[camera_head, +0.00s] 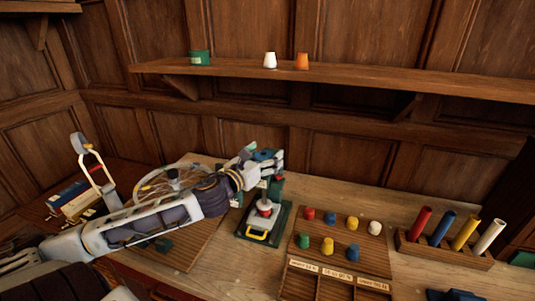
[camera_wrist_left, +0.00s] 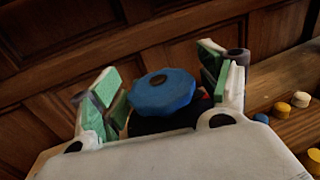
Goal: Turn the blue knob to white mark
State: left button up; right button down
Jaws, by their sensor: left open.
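The blue knob (camera_wrist_left: 163,92) is round with a scalloped edge and a dark spot on top. In the wrist view it sits between the two fingers of my left gripper (camera_wrist_left: 160,88), with a gap on each side. In the head view the knob (camera_head: 263,155) shows as a small blue patch at my left gripper (camera_head: 266,165), at the top of a green-based device (camera_head: 282,222) with a red part and a yellow handle. My left gripper is open around the knob. I cannot make out the white mark. My right gripper is not in view.
A board (camera_head: 333,262) with several coloured pegs lies right of the device. A wooden rack (camera_head: 450,253) of coloured tubes stands further right. A wall shelf (camera_head: 350,76) with a green container and two cups runs behind. A lamp-like stand (camera_head: 95,165) is at left.

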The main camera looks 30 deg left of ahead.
pick_arm(q)
jog(key=shift+r, duration=0.1)
jog(key=shift+c, duration=0.3)
jog(key=c, duration=1)
jog(key=shift+n+y, duration=0.5)
jog(key=shift+y, duration=0.1)
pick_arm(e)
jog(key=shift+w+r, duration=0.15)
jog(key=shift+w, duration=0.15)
